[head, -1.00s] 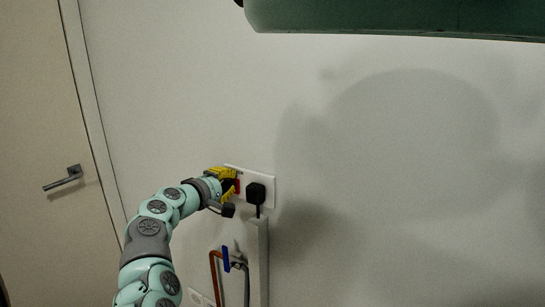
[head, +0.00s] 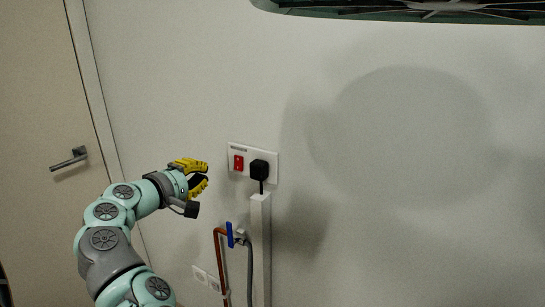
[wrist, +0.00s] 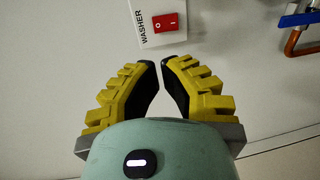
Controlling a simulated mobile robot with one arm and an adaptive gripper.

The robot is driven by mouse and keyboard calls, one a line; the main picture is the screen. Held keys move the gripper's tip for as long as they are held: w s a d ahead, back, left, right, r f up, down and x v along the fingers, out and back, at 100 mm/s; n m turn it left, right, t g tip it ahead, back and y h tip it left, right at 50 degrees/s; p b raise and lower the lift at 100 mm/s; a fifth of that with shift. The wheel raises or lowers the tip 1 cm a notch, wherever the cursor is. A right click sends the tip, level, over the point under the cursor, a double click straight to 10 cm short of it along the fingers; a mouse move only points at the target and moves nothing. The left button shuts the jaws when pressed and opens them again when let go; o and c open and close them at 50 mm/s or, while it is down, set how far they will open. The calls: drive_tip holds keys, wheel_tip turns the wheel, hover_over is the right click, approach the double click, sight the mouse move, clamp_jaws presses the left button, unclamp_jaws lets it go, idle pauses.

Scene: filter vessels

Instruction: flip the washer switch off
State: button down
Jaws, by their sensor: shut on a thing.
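The washer switch (head: 238,163) is a red rocker on the left part of a white wall plate. In the wrist view the red rocker (wrist: 168,23) shows O and I marks beside the word WASHER. I cannot tell which side is pressed in. My gripper (head: 205,174), with yellow-backed, dark-padded fingers, is left of the plate and apart from the switch. In the wrist view the fingertips (wrist: 161,61) are drawn close together below the switch, with a narrow gap.
A black plug (head: 260,170) sits in the plate just right of the switch, its cable running down into white trunking (head: 261,245). Below are a blue valve handle (head: 229,235) and a copper pipe (head: 220,262). A door handle (head: 69,158) is at left. The wall above is clear.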

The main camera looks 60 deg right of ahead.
drive_tip(key=shift+s+a+r, duration=0.1)
drive_tip(key=shift+a, duration=1)
